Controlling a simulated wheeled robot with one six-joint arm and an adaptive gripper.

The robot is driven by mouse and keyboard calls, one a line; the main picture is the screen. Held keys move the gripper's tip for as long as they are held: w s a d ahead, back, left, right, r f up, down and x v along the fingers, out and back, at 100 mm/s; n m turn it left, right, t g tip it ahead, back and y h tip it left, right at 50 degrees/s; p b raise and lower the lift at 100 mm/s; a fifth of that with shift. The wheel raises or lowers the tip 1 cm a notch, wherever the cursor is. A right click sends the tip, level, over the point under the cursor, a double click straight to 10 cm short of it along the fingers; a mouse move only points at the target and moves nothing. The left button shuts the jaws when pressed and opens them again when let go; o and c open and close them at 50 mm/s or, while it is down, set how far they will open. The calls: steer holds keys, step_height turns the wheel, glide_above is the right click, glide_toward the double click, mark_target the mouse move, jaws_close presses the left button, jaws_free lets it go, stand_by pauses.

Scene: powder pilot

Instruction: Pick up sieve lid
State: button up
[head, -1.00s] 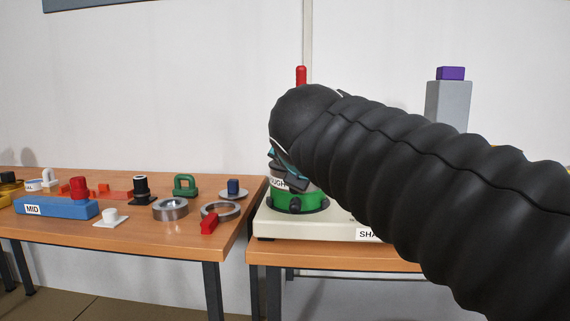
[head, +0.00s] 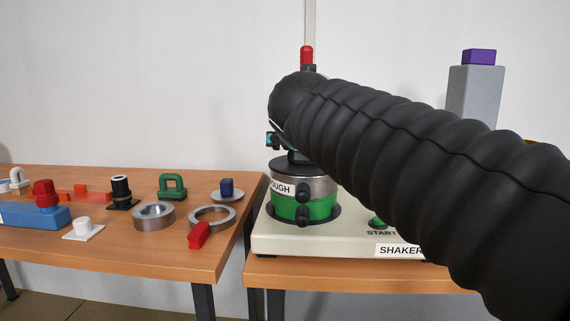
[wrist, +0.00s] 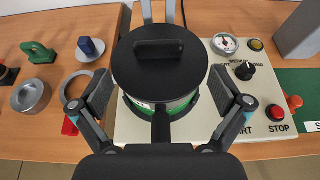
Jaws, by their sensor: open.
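The sieve lid (wrist: 160,72) is a black disc with a raised bar handle (wrist: 159,49). It sits on top of the sieve stack on the shaker. In the head view the lid (head: 278,166) shows as a dark cap over a silver ring labelled "...OUGH" and a green ring (head: 301,207). My gripper (wrist: 160,90) is open and empty, its fingers spread to the left and right of the lid in the wrist view, apart from it. In the head view my gripper (head: 273,139) is mostly hidden by my dark arm, above the stack.
The cream shaker base (head: 278,240) has START and STOP buttons (wrist: 277,112), a black knob (wrist: 244,70) and a gauge (wrist: 225,43). A grey post (head: 474,98) stands behind at right. The left table (head: 150,251) holds several rings, a blue block (head: 32,215) and small handled parts.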

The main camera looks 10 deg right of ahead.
steer(key=x, duration=0.9)
steer(key=shift+a+f, duration=0.1)
steer(key=shift+f, duration=0.05)
steer(key=shift+c, duration=0.3)
steer(key=c, duration=1.1)
